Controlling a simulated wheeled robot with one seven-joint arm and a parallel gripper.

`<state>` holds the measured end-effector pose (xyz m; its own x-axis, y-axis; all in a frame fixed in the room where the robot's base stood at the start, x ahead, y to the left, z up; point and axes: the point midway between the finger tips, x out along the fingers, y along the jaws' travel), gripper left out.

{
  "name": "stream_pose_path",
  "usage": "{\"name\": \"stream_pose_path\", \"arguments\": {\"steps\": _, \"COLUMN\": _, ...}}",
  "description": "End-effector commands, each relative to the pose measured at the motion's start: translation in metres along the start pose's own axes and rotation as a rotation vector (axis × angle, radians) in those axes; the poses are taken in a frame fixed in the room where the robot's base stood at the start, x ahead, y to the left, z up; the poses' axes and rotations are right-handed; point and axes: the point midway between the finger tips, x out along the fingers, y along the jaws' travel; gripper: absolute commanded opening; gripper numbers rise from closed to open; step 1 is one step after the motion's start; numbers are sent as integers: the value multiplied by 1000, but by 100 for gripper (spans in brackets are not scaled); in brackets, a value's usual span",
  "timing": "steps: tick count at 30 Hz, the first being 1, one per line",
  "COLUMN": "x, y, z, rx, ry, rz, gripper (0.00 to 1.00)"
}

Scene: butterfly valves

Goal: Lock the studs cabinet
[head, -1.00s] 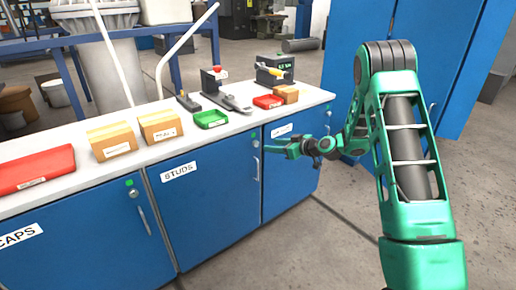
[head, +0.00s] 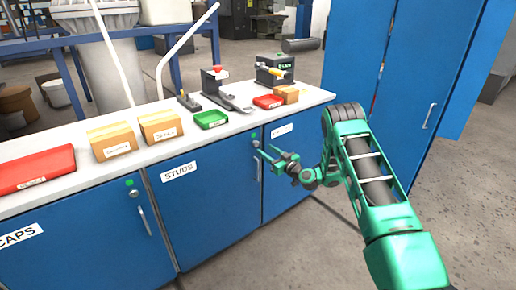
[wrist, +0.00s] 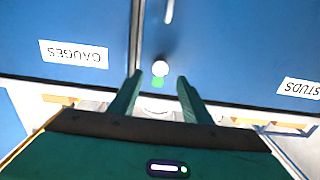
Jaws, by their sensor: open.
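The studs cabinet (head: 205,215) is a blue door below the white worktop, with a STUDS label (head: 179,172). Its door looks shut. At its upper right are a small round lock (head: 256,144), a green marker (head: 253,135) and a vertical handle (head: 258,168). My gripper (head: 265,150) is open and empty in front of this corner. In the wrist view, which is upside down, the pale lock knob (wrist: 160,68) and green marker (wrist: 158,82) appear between the fingertips (wrist: 160,77). Contact with the knob cannot be told.
The gauges cabinet (wrist: 65,25) adjoins on the right, and the caps cabinet (head: 80,250) on the left. The worktop (head: 75,143) holds boxes, a red tray (head: 35,169) and a green tray (head: 211,119). A tall blue cabinet (head: 400,70) stands behind my arm. Open floor lies in front.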

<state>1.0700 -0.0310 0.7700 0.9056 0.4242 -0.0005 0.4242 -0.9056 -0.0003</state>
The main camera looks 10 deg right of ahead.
Motion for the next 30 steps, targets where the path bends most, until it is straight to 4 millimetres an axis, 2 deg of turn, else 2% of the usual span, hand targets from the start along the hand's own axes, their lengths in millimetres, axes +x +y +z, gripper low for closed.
{"name": "stream_pose_path", "arguments": {"steps": 6, "x": 39, "y": -1, "z": -1, "rx": -3, "ry": 2, "rz": -1, "gripper": 44}}
{"name": "stream_pose_path", "arguments": {"steps": 12, "x": 61, "y": 0, "z": 0, "rx": -1, "ry": 1, "rz": 0, "gripper": 44}}
{"name": "stream_pose_path", "arguments": {"steps": 24, "x": 68, "y": 0, "z": 0, "rx": 1, "ry": 0, "rz": 2, "gripper": 44}}
{"name": "stream_pose_path", "arguments": {"steps": 25, "x": 68, "y": 0, "z": 0, "rx": 1, "ry": 0, "rz": 2, "gripper": 42}}
{"name": "stream_pose_path", "arguments": {"steps": 30, "x": 68, "y": 1, "z": 0, "rx": 0, "ry": 0, "rz": 2, "gripper": 3}}
